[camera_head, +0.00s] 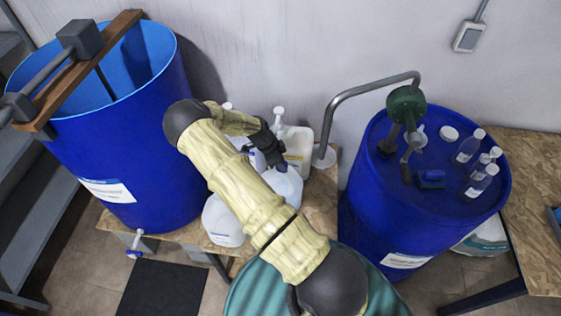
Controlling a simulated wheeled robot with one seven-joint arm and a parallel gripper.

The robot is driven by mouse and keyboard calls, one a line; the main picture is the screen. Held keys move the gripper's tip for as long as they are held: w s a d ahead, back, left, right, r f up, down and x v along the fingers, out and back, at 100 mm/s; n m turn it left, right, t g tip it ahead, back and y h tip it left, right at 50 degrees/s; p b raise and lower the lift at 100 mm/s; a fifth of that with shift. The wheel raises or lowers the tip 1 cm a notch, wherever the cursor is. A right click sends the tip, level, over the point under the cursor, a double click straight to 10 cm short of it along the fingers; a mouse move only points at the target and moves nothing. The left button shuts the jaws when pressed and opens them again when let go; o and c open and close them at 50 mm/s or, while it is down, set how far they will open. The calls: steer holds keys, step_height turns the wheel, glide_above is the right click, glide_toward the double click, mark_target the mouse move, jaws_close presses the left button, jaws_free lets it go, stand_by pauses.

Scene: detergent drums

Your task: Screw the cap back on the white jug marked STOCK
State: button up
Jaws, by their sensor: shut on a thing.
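My gripper (276,158) is dark and points down over a group of white jugs on a low wooden stand between two blue drums. It is shut on a small dark blue cap (283,168), largely hidden by the fingers. A white jug (287,187) is directly below the cap. I cannot tell whether the cap touches its neck. Another white jug (222,222) with a blue-marked label stands at the front left, partly behind my arm. No lettering is readable, so I cannot tell which jug is marked STOCK.
A white container with a pump (299,148) stands behind the gripper. A tall open blue drum (135,150) is at left. A closed blue drum (370,215) at right carries small bottles (468,146) and a green hand pump (406,105) with a bent pipe.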

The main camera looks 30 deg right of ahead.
steer(key=o, duration=0.8)
steer(key=shift+s+f, duration=0.15)
steer(key=shift+o, duration=0.2)
steer(key=n+t+b, duration=0.1)
steer(key=n+b, duration=0.1)
steer(key=n, duration=0.1)
steer(key=shift+n, duration=0.4)
steer(key=shift+r+n+t+b, duration=0.2)
steer(key=shift+n+t+b, duration=0.35)
steer(key=shift+n, duration=0.45)
